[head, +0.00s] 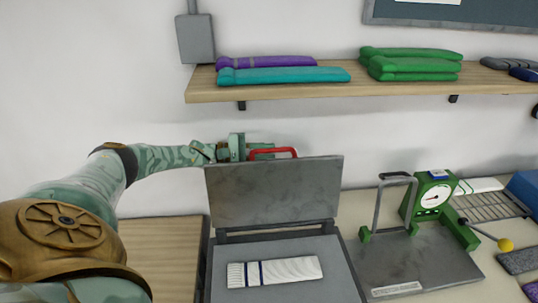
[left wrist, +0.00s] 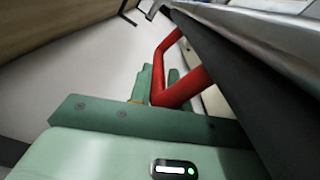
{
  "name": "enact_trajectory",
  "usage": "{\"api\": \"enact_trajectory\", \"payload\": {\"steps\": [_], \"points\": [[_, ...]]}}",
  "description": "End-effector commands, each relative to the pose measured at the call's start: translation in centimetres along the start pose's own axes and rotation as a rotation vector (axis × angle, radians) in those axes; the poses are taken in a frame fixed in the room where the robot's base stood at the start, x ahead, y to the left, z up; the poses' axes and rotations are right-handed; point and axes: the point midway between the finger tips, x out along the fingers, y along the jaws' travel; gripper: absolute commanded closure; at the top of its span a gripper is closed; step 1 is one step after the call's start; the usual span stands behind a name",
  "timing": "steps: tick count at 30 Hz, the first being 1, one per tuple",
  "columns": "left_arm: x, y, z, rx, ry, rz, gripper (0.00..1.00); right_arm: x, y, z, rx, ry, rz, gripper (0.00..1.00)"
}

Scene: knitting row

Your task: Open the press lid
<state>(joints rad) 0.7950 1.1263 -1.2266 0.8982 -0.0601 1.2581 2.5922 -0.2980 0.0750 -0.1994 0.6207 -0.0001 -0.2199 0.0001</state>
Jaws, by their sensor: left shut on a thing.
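The press lid (head: 272,190) is a grey metal plate that stands raised, close to upright, at the back of the press base (head: 345,280). Its red handle (head: 273,151) is at the lid's top edge. My left gripper (head: 245,150) is shut on the red handle, behind the top left of the lid. In the left wrist view the handle (left wrist: 172,75) runs between the green fingers, beside the lid's dark edge. A white knitted piece (head: 275,271) with dark stripes lies flat on the press bed. My right gripper is in neither view.
A wooden shelf (head: 300,89) with folded purple, teal and green knits is above the lid. A stretch gauge (head: 415,255) with a green dial and grey frame stands right of the press. A wire rack (head: 490,207) is farther right. Bare wooden table (head: 160,255) is left of the press.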

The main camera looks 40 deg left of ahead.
Motion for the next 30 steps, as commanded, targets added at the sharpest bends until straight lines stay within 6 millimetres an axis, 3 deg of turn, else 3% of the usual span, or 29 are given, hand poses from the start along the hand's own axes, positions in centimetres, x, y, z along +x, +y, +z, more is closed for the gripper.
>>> {"api": "enact_trajectory", "payload": {"steps": [14, 15, 16, 25, 30], "points": [[-0.2, 0.8, -0.2, -0.006, 0.002, 0.016, 1.0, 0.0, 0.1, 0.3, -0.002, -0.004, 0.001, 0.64], [-0.2, 0.8, -0.2, -0.006, 0.002, 0.015, 0.7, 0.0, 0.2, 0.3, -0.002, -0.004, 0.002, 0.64], [-0.2, 0.8, -0.2, -0.006, 0.002, 0.014, 0.64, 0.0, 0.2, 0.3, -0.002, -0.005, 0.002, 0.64], [-0.3, 0.3, -0.2, -0.008, 0.001, 0.007, 0.64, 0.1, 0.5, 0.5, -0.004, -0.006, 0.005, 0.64], [-2.4, 0.1, -0.3, -0.01, 0.004, 0.003, 0.64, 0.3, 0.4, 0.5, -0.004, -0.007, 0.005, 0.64]]}}
